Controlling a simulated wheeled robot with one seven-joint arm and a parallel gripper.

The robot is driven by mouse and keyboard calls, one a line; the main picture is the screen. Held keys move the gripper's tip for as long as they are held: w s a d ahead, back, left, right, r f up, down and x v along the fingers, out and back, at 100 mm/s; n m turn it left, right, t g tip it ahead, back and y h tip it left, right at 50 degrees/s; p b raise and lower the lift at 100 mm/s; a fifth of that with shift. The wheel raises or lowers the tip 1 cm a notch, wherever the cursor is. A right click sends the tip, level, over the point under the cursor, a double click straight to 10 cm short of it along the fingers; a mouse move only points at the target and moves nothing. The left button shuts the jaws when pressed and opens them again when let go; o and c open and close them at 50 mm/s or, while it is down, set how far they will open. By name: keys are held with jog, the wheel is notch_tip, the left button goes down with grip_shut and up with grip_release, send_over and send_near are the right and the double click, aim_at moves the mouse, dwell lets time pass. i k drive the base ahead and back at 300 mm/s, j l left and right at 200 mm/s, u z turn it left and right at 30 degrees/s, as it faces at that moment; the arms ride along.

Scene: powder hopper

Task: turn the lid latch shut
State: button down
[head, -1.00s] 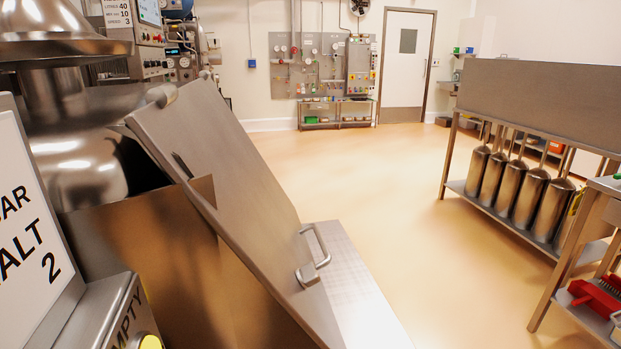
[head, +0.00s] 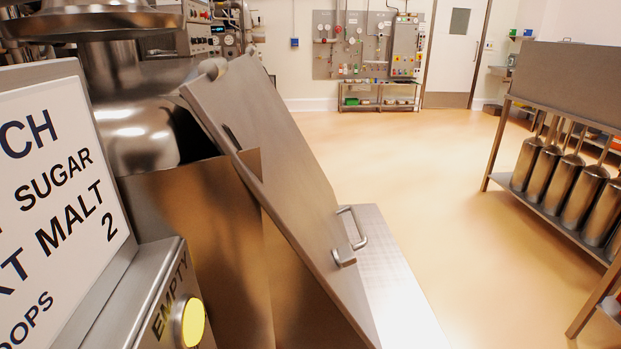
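The hopper lid (head: 275,185) is a flat steel plate, tilted up and standing open over the hopper (head: 190,235) at left of centre. A bar handle (head: 352,240) is fixed on the lid's face near its lower right edge. A rounded metal piece (head: 212,68) sits at the lid's top corner; I cannot tell whether it is the latch or a hinge part. A dark slot (head: 232,137) shows near the lid's left edge. My gripper is not in view.
A batch sign (head: 55,190) and a panel with a lit yellow button (head: 193,322) marked EMPTY stand close at left. A steel rack with several metal scoops or canisters (head: 560,185) stands at right. The floor (head: 420,170) between is clear.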

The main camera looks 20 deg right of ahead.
aim_at(344, 256)
jog(key=l+u, duration=0.1)
jog(key=l, duration=1.35)
jog(key=i, duration=0.1)
